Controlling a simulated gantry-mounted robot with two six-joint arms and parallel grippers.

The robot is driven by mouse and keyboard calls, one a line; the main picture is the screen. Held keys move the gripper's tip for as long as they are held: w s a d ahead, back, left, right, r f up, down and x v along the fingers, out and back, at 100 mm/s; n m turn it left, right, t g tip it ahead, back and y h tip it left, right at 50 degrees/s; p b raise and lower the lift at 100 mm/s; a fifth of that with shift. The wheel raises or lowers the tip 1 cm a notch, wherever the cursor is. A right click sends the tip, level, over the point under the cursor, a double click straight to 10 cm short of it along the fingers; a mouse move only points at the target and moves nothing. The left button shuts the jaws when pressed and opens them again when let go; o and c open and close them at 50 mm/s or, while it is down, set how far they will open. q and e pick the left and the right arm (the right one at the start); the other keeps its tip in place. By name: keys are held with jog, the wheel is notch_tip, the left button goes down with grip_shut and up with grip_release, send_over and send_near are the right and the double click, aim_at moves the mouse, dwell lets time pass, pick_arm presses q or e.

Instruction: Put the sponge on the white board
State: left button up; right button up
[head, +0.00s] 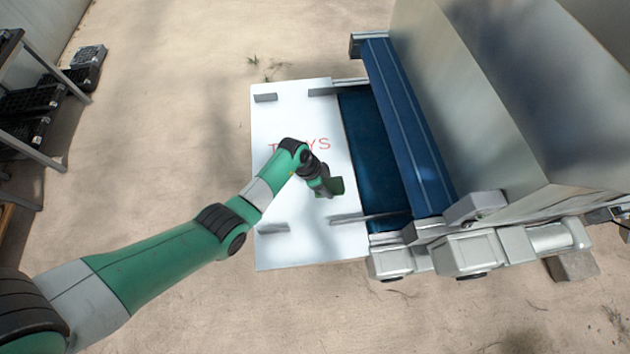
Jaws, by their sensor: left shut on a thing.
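The white board (290,108) with red lettering lies in the middle of the head view, partly covered by my left arm. My left gripper (328,190) is over the board's right part, shut on a small dark green thing, which looks like the sponge (337,186). I cannot tell whether the sponge touches the board. My right gripper is not in view.
A blue belt (372,160) and a blue bar (405,130) of a large metal machine (530,100) stand right of the board. Grey brackets (266,97) stand on the board. Black trays (30,100) on a rack are at the far left. Sandy floor lies between.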

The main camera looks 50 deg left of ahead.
pick_arm(q)
jog(key=f, duration=0.1)
jog(key=s+a+f, duration=0.1)
jog(key=a+f+b, duration=0.1)
jog(key=shift+s+a+f, duration=0.1)
jog(key=shift+s+f, duration=0.3)
jog(key=f+b, duration=0.1)
jog(key=f, duration=0.1)
jog(key=f+b, duration=0.1)
jog(key=shift+s+a+f, duration=0.15)
jog(key=shift+s+f, duration=0.05)
jog(key=shift+f, duration=0.15)
jog(key=shift+r, duration=0.15)
jog(key=o, duration=1.4)
